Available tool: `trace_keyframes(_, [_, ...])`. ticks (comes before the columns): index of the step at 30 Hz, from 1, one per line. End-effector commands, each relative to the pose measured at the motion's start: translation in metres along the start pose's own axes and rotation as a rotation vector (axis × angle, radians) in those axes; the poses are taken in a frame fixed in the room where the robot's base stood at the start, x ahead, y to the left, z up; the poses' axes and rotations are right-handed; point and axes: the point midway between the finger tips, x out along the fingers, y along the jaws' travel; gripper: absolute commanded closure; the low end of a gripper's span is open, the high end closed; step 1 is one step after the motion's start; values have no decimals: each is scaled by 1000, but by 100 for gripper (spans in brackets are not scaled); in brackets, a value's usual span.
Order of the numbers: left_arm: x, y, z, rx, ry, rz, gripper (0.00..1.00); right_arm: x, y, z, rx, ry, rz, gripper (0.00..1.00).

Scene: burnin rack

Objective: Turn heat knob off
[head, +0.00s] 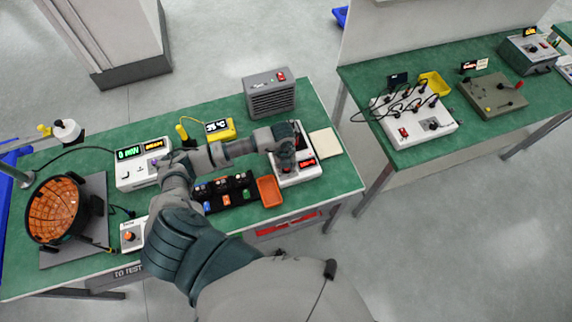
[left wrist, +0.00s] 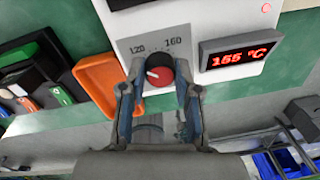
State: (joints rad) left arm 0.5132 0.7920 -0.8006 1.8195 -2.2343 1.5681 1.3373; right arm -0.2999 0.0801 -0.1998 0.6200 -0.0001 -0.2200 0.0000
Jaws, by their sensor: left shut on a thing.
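The heat knob (left wrist: 159,72) is red with a dark rim and a white pointer mark towards its left side. It sits on a white panel beside a scale reading 120 to 160. A display (left wrist: 240,57) to its right reads 155 °C in red. My left gripper (left wrist: 160,80) is shut on the knob, one finger on each side. In the head view my left gripper (head: 284,162) is over the white heater unit (head: 297,179), largely covering its knob. My right gripper is not in view.
An orange tray (head: 269,191) and a black rack (head: 232,196) with coloured parts lie left of the unit. A grey vented box (head: 270,95) stands behind it. A beige pad (head: 326,142) lies to the right. The green bench's right front corner is clear.

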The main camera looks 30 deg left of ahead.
Motion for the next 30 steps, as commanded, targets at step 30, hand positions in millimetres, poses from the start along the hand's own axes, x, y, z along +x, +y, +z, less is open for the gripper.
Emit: trace_keyframes(30, [2,-2,-5,-947,-35,11,100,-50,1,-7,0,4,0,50])
